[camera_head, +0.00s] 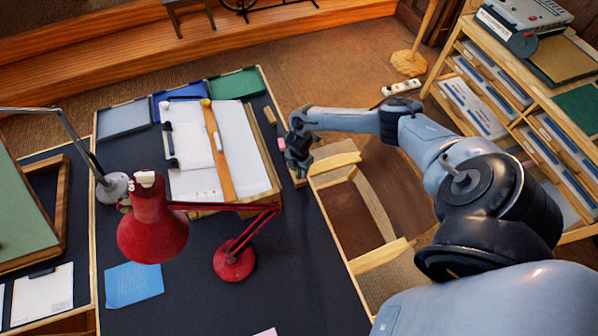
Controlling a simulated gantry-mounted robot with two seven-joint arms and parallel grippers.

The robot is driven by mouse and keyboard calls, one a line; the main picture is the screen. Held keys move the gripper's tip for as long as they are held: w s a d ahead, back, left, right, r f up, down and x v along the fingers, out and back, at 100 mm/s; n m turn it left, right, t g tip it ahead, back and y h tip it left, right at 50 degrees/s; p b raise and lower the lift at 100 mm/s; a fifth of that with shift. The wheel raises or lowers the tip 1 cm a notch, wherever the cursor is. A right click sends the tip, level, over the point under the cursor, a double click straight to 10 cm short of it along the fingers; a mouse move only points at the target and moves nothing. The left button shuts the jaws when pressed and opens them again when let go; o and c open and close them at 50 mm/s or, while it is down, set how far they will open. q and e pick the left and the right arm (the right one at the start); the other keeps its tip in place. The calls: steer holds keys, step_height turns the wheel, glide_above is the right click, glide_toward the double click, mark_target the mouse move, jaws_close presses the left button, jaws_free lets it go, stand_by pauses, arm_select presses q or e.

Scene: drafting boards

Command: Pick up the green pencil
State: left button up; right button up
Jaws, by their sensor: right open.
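My right gripper (298,160) hangs at the right edge of the dark desk (300,270), just right of the drawing board (262,165). Its jaws are open, small in this view and partly covered by its own wrist. A green pencil cannot be made out clearly; a small greenish patch shows at the fingers, but I cannot tell whether it is a pencil or part of the gripper. My left gripper is not in view.
A pink eraser-like piece (281,143) and a tan block (270,115) lie left of the gripper. A red lamp (152,232) stands over the desk's front. Blue, grey and green trays (235,84) line the back. A wooden chair (345,210) stands close below my right arm.

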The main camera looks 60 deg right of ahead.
jaws_close()
stand_by(0.3)
stand_by(0.3)
step_height(320, 180, up, 4)
steer(key=shift+r, duration=0.1)
steer(key=s+d+r, duration=0.6)
steer(key=s+d, duration=0.2)
steer(key=shift+d+r, duration=0.35)
steer(key=shift+w, duration=0.1)
